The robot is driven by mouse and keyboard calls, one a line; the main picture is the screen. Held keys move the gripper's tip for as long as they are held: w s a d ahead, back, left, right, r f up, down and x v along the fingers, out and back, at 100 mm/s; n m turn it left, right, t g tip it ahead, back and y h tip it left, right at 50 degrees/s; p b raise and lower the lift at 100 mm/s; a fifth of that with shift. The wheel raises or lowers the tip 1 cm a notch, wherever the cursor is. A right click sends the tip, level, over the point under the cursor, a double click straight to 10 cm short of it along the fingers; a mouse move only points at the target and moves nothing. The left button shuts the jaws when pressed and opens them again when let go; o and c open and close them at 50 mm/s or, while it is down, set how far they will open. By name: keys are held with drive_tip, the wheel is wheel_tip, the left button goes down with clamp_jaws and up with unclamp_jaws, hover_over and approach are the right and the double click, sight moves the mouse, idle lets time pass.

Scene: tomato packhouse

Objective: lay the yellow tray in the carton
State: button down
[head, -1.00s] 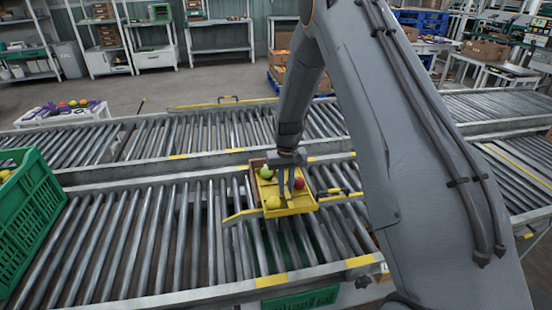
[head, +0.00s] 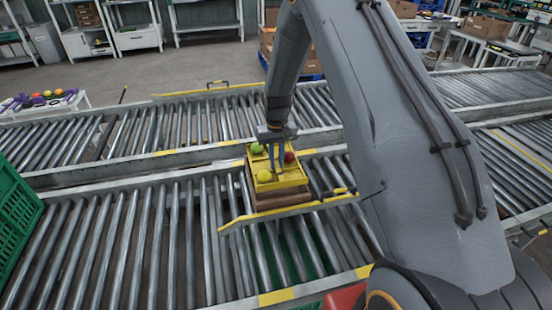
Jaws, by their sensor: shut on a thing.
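The yellow tray (head: 291,182) is in the middle of the head view. It carries a green fruit (head: 257,148), a yellow-green fruit (head: 264,176) and a red fruit (head: 290,157). My gripper (head: 277,169) points down at the tray's middle and is shut on the tray; the exact grip point is hard to make out. The brown carton (head: 285,201) stands on the near roller conveyor under the tray. Its front wall shows below the tray's front edge. The tray covers the carton's opening, so I cannot tell whether it touches the carton or hangs just above.
A yellow guide rail (head: 240,221) runs just in front of the carton. A green crate (head: 15,215) stands at the left. A second roller conveyor (head: 200,122) lies behind. The rollers left of the carton are clear. Something red (head: 345,300) shows at the bottom edge.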

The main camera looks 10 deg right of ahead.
drive_tip(key=shift+f+b, duration=2.5)
drive_tip(key=shift+f, duration=2.9)
drive_tip(key=shift+f+b, duration=0.3)
drive_tip(key=shift+f, duration=0.3)
drive_tip(key=c, duration=1.6)
unclamp_jaws()
drive_tip(key=c, duration=0.3)
drive_tip(key=shift+c, duration=0.2)
drive_tip(key=shift+r+p, duration=2.25)
drive_tip(key=shift+r, duration=1.95)
